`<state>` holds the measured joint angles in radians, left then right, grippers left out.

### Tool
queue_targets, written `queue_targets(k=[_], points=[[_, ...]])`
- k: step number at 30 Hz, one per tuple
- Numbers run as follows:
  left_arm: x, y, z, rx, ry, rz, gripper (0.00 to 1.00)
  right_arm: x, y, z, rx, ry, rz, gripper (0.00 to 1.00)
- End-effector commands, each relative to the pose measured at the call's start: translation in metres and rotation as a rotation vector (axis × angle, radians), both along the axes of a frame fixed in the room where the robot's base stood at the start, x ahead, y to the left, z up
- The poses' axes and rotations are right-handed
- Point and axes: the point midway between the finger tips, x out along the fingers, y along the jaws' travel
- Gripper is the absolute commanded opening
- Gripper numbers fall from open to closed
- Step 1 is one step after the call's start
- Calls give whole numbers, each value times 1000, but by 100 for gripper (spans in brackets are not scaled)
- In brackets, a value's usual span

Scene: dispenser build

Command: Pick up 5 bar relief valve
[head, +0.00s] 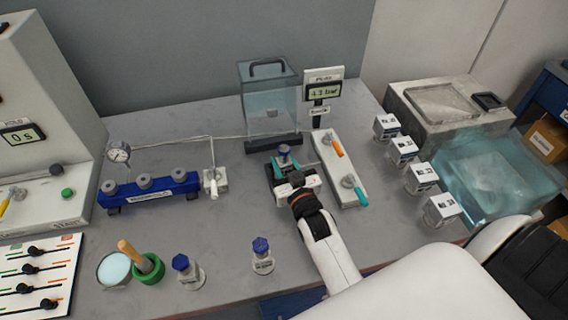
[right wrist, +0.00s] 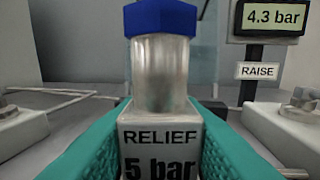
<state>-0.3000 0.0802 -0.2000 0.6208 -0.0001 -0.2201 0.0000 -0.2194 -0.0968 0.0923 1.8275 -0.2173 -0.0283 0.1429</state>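The 5 bar relief valve (right wrist: 160,146) has a blue cap, a clear metallic body and a white block lettered "RELIEF 5 bar". It stands upright between the teal fingers of my right gripper (head: 287,168), which press against both sides of its block with no visible gap. In the head view the valve's blue cap (head: 284,150) shows between the fingers; its base is hidden, so I cannot tell whether it touches the table. Two similar blue-capped valves (head: 187,270) (head: 262,255) stand at the table front. My left gripper is not in view.
A clear tank (head: 268,97) stands behind the gripper, beside a display (head: 323,89) reading 4.3 bar. A white panel with orange and teal levers (head: 339,168) is close on the right. A blue manifold (head: 150,190) lies left. Several white-labelled cubes (head: 403,150) line the right side.

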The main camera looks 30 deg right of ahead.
Motion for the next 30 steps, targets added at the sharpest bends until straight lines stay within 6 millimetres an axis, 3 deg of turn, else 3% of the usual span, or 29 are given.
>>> queue_targets(k=[3, 11, 24, 30], points=[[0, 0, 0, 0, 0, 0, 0, 0, 0, 1, 1, -2, 0, 1], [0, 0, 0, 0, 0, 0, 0, 0, 0, 5, 0, -3, 0, 1], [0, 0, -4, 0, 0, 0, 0, 0, 0, 84, -1, -7, 1, 1], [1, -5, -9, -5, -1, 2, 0, -3, -1, 98, 0, -3, -5, 1]])
